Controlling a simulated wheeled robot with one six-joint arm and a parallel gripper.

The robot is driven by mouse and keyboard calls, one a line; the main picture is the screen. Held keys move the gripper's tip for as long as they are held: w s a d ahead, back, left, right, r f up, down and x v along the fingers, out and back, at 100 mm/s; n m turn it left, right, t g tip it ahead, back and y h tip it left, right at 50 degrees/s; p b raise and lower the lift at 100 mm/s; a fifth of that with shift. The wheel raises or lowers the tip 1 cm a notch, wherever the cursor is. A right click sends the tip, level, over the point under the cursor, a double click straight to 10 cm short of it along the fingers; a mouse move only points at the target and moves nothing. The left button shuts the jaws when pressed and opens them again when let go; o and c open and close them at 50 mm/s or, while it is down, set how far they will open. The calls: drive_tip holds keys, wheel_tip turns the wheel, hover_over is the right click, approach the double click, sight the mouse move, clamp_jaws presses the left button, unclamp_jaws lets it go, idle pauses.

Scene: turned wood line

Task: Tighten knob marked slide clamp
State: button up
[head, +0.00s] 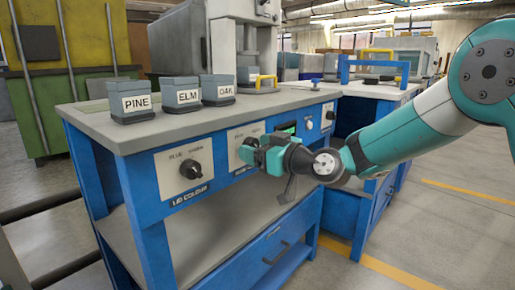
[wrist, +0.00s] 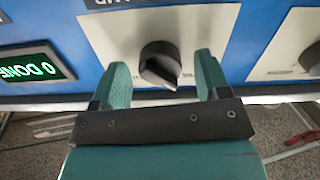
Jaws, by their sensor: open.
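In the wrist view a round black knob (wrist: 160,64) sits on a pale plate on the blue machine front, framed between the two fingers of my gripper (wrist: 162,70). My gripper is open, with a gap on each side of the knob. A label at the top edge is upside down and cut off; its end looks like "MP". In the head view my gripper (head: 258,153) is at the second plate from the left and largely covers it. The knob there (head: 250,142) shows only partly. I cannot tell the knob's depth between the fingers.
Another black knob (head: 190,169) sits on the left plate. A green display (wrist: 36,66) reads "0 DONE". Bins marked PINE (head: 136,103), ELM (head: 187,98) and OAK (head: 219,90) stand on the bench top (head: 165,125). A drawer (head: 265,255) is below; open floor lies right.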

drive_tip(key=shift+c, duration=0.4)
drive_tip(key=c, duration=0.8)
drive_tip(key=shift+c, duration=0.2)
drive_tip(key=shift+m, duration=0.3)
drive_tip(key=m+p, duration=0.2)
drive_tip(key=m, duration=0.1)
drive_tip(key=shift+r+m, duration=0.15)
drive_tip(key=shift+m, duration=0.15)
drive_tip(key=m+p, duration=0.2)
drive_tip(key=m, duration=0.2)
drive_tip(key=shift+m+p, duration=0.3)
drive_tip(key=m+p, duration=0.4)
drive_tip(key=m, duration=0.1)
drive_tip(key=shift+m+p, duration=1.25)
drive_tip(key=shift+m, duration=0.75)
drive_tip(key=shift+w, duration=0.1)
